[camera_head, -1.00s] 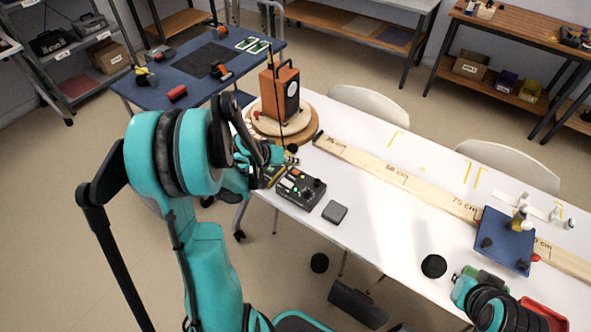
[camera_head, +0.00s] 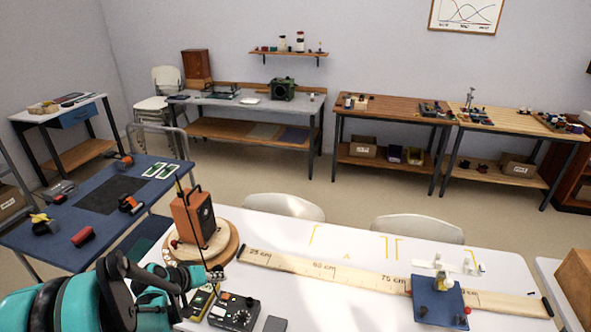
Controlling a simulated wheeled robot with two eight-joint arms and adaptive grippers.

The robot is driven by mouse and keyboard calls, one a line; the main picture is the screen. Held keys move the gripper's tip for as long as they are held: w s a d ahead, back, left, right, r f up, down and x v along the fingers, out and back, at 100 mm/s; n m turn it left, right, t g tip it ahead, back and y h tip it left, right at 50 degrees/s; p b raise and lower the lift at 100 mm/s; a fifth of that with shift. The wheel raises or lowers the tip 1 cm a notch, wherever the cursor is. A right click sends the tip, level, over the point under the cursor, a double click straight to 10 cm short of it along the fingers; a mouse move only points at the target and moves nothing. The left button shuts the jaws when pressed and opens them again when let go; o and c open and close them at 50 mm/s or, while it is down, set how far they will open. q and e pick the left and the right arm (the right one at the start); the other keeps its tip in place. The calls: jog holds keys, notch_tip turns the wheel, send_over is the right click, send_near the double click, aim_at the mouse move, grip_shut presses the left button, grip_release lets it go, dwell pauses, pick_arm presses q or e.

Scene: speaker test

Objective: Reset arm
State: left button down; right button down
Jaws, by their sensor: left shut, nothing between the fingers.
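My left arm, teal and black, comes in at the lower left. Its left gripper (camera_head: 208,276) is shut and empty, at the near left end of the white table (camera_head: 330,235). It shows just in front of the round wooden turntable (camera_head: 228,252), which carries an orange-brown speaker box (camera_head: 193,219). A black control box (camera_head: 234,311) with knobs stands to the right of the gripper, close to it. Whether the gripper touches anything is hard to tell. My right arm and gripper are not in view.
A marked wooden rule (camera_head: 340,273) runs along the white table, with a blue board (camera_head: 439,302) at its right part. A grey block (camera_head: 274,324) lies at the front edge. A blue table (camera_head: 60,205) stands left. Chairs (camera_head: 285,206) stand behind the white table.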

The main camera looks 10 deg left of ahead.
pick_arm(q)
jog(key=s+d+r+m+y, duration=0.1)
jog(key=s+d+r, duration=0.3)
jog(key=s+d, duration=0.4)
jog(key=s+d+r+m+g+y, duration=0.1)
jog(key=s+d+r, duration=0.4)
jog(key=s, duration=0.5)
jog(key=d+m+y, duration=0.1)
jog(key=d+m, duration=0.1)
jog(key=shift+d+r+y, duration=0.25)
jog(key=shift+d+y, duration=0.05)
jog(key=shift+d, duration=0.1)
jog(key=shift+s, duration=0.1)
